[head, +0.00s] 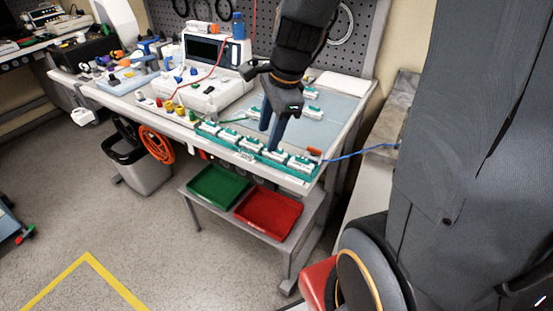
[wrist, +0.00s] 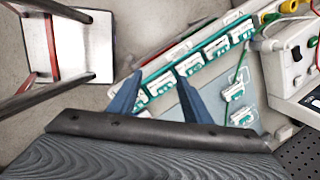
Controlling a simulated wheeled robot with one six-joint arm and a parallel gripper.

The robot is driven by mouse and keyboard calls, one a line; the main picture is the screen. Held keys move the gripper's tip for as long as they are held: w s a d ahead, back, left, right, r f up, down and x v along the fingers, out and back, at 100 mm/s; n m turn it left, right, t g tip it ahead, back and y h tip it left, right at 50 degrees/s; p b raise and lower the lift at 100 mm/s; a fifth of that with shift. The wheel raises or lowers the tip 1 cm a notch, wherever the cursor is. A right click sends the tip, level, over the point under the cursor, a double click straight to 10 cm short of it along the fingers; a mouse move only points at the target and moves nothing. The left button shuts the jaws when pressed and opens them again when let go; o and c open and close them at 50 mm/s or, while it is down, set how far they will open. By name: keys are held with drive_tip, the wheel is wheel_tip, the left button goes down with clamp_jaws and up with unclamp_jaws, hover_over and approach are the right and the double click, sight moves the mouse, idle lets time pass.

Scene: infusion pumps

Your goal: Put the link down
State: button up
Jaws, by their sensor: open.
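Several small white-and-green modules that look like the links sit in a row along a green strip (head: 240,153) at the bench's front edge. One module (head: 228,135) is left of my gripper and another (head: 300,163) is right of it. My gripper (head: 268,138) points down over this row with its fingers apart. In the wrist view my gripper (wrist: 159,72) is open, and a module (wrist: 160,84) shows between the fingers; I see none gripped. More modules lie on the blue-grey mat, one (wrist: 235,92) beside a green cable. I cannot tell which module is the task's link.
A white pump device (head: 205,75) with a dark screen stands left of my gripper. A blue cable (head: 345,156) runs off the bench to the right. A green tray (head: 217,187) and a red tray (head: 268,214) sit on the lower shelf. The floor in front is clear.

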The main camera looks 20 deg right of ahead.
drive_tip(key=s+f+n+h, duration=0.1)
drive_tip(key=s+n, duration=0.3)
drive_tip(key=n, duration=0.5)
drive_tip(key=s+a+f+n+g, duration=0.1)
drive_tip(key=s+f+n, duration=0.2)
drive_tip(key=n, duration=0.6)
drive_tip(key=shift+s+a+f+h, duration=0.15)
drive_tip(key=shift+s+h, duration=0.25)
drive_tip(key=shift+s, duration=0.3)
